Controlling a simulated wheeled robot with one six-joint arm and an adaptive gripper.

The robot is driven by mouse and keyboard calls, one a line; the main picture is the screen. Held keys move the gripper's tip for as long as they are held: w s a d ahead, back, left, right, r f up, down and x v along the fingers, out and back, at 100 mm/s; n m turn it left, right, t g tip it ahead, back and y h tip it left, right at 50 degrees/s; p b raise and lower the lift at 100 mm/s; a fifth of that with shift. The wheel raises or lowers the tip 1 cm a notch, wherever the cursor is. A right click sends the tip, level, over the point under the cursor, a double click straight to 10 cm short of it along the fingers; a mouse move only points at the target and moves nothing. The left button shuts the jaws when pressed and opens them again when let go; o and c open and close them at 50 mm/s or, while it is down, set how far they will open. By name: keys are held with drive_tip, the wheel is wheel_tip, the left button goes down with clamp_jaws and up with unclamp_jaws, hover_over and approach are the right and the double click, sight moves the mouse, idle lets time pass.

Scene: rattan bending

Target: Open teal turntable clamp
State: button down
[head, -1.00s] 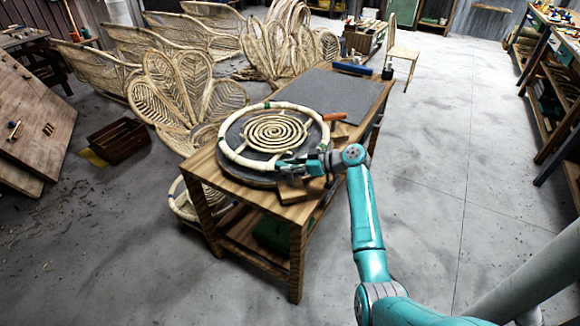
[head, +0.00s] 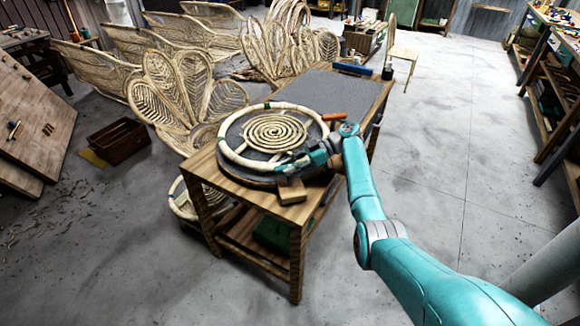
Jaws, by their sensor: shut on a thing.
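The round turntable (head: 237,128) sits on the near end of a wooden workbench. A pale rattan ring (head: 228,153) lies around its edge, with a coiled rattan spiral (head: 275,133) in the middle. My gripper (head: 284,166) reaches in from the right and is shut at the near right rim of the ring. The teal turntable clamp is at the jaws; it is small, and the fingers mostly hide it, so its lever position cannot be told. A small green fitting (head: 267,105) shows on the ring's far side.
A wooden block (head: 292,191) lies at the bench's near edge below my gripper. An orange-handled tool (head: 333,116) lies right of the turntable. Rattan chair frames (head: 165,90) crowd behind and left. The floor (head: 440,150) to the right is clear.

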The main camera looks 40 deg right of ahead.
drive_tip(key=shift+f, duration=0.1)
drive_tip(key=c, duration=0.9)
unclamp_jaws()
drive_tip(key=shift+v, duration=6)
drive_tip(key=shift+f, duration=0.1)
drive_tip(key=shift+s, duration=0.1)
